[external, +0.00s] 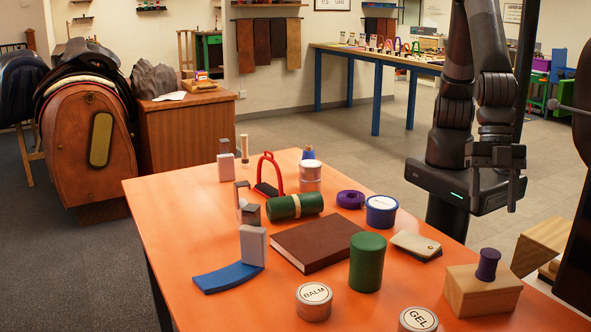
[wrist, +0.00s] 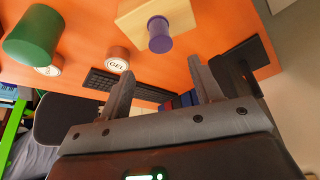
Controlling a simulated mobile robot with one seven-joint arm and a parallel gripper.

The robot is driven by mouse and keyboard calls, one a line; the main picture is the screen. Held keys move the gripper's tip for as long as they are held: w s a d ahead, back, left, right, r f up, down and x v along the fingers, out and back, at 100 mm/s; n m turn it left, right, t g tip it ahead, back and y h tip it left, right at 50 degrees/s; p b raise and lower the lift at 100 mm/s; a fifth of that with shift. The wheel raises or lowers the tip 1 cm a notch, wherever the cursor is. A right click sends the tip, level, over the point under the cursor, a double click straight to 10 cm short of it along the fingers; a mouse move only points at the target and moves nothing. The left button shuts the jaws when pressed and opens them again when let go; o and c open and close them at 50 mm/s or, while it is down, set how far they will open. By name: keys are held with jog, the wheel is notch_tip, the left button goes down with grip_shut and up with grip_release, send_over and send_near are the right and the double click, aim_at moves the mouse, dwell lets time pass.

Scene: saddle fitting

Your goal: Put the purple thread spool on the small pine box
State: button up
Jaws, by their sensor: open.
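The purple thread spool (external: 487,264) stands upright on top of the small pine box (external: 468,293) at the table's front right. In the wrist view the spool (wrist: 160,36) shows against the pine box (wrist: 182,13), just beyond my fingertips. My gripper (external: 494,207) is open and empty, above and behind the box in the external view, apart from the spool. Its two fingers (wrist: 161,66) show in the wrist view with a clear gap between them.
A green cylinder (external: 367,262), a GEL tin (external: 418,320), a BALM tin (external: 314,302) and a brown book (external: 302,242) lie left of the box. A tan-topped flat item (external: 416,246) and a blue tin (external: 381,212) are behind. The orange table's (external: 165,221) left side is mostly clear.

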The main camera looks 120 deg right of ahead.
jog(key=d+r+m+t+h, duration=0.15)
jog(key=d+r, duration=0.25)
jog(key=d, duration=0.4)
jog(key=d+r+m, duration=0.2)
jog(key=d+r, duration=0.2)
jog(key=d, duration=0.4)
jog(key=d+r+m, duration=0.2)
jog(key=d+r, duration=0.3)
jog(key=d, duration=0.4)
jog(key=s+d+r+m+t+h, duration=0.1)
jog(key=s+d+m, duration=0.4)
jog(key=s+d, duration=0.9)
jog(key=d+r+h, duration=0.1)
jog(key=d, duration=0.3)
jog(key=shift+s+d, duration=0.2)
jog(key=shift+s, duration=0.05)
